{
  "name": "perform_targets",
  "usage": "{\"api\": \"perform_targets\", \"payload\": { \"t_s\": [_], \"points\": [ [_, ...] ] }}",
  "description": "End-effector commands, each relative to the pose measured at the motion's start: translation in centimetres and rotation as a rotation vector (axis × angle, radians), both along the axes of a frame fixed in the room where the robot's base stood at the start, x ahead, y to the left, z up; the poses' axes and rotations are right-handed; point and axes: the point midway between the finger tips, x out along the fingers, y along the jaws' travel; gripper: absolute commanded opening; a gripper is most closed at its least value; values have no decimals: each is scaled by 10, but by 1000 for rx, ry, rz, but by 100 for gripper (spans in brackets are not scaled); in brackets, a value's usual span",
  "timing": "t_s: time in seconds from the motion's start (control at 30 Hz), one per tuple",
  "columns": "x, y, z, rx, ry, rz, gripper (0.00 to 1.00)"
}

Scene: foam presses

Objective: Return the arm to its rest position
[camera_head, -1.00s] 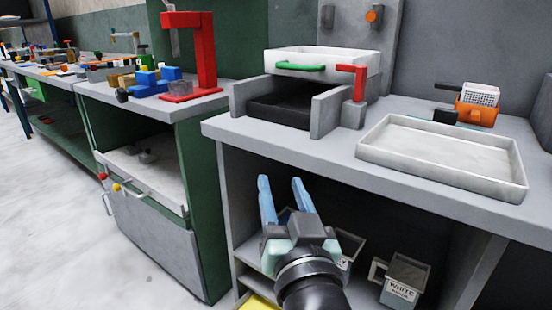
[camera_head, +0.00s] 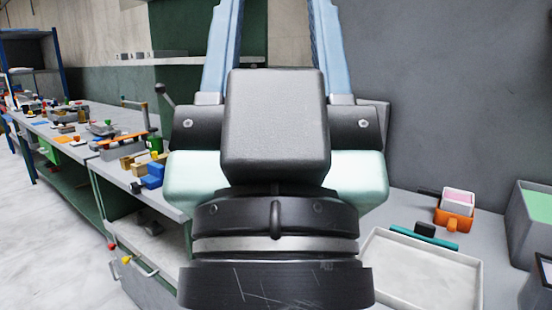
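My gripper (camera_head: 275,45) is raised close to the head camera and fills the middle of the view. Its two blue fingers point up and stand wide apart, with nothing visible between them. The fingertips are cut off by the top edge. My gripper and wrist hide most of the foam press and the middle of the workbench.
A white tray (camera_head: 455,297) lies on the bench at right. An orange holder (camera_head: 453,219) and a teal-and-black tool (camera_head: 425,235) are behind it, with a grey bin (camera_head: 515,255) at far right. Benches with several tools stand at left, beside clear floor (camera_head: 50,250).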

Motion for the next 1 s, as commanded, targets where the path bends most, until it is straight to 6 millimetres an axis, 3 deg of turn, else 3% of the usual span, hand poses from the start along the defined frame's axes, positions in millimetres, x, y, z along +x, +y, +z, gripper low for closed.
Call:
{"api": "perform_targets", "payload": {
  "t_s": [0.03, 0.5, 0.7, 1.0],
  "points": [
    [0, 0, 32, 0, 1, 0, 50],
    [0, 0, 171, 0, 2, 1, 50],
    [1, 1, 202, -1, 2, 2, 50],
    [0, 1, 205, -1, 2, 2, 50]
  ]
}}
